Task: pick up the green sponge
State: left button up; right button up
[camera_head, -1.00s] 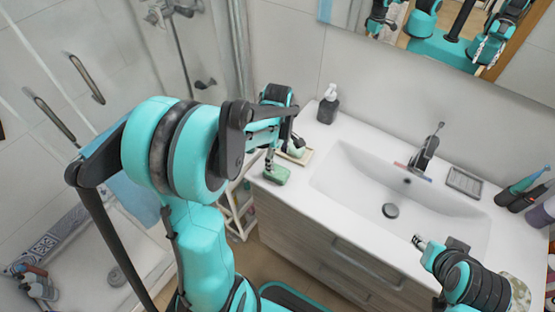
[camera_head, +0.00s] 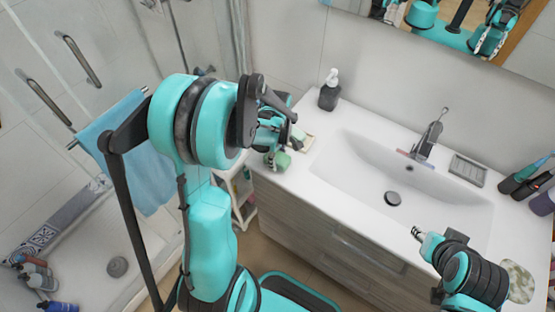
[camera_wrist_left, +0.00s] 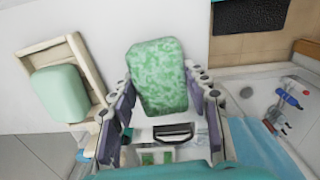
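The green sponge (camera_head: 282,161) lies on the white counter near its front left edge. In the left wrist view the speckled green sponge (camera_wrist_left: 157,70) is between the two fingers of my left gripper (camera_wrist_left: 159,88). The fingers stand apart, one on each side, with narrow gaps visible beside the sponge. In the head view my left gripper (camera_head: 280,149) is over the sponge and partly hides it. My right gripper (camera_head: 417,234) is above the counter's front, right of the basin; its finger opening is too small to judge.
A pale green soap (camera_wrist_left: 61,93) sits in a wooden dish (camera_wrist_left: 84,60) close beside the left gripper. A dark soap bottle (camera_head: 329,92) stands behind it. The sink basin (camera_head: 350,165) is to the right, with a faucet (camera_head: 430,136). A soap tray (camera_head: 467,171) lies farther right.

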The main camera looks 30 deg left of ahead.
aim_at(281, 158)
dwell(0.3)
pick_arm(q)
jog(key=shift+r, duration=0.55)
jog(key=r+p, duration=0.1)
jog(key=r, duration=0.1)
jog(key=d+r+p, duration=0.1)
jog(key=r, duration=0.1)
jog(key=shift+d, duration=0.15)
jog(key=shift+s+d+r+p, duration=0.15)
jog(key=shift+d+r+p, duration=0.15)
jog(key=shift+d+r, duration=1.1)
jog(key=shift+s+d+r+p, duration=0.1)
jog(key=shift+d+r+p, duration=0.35)
jog(key=shift+d, duration=1.6)
jog(key=shift+s+d+r+p, duration=0.2)
jog(key=shift+d+r, duration=0.9)
jog(key=shift+d, duration=0.65)
jog(key=shift+c, duration=0.2)
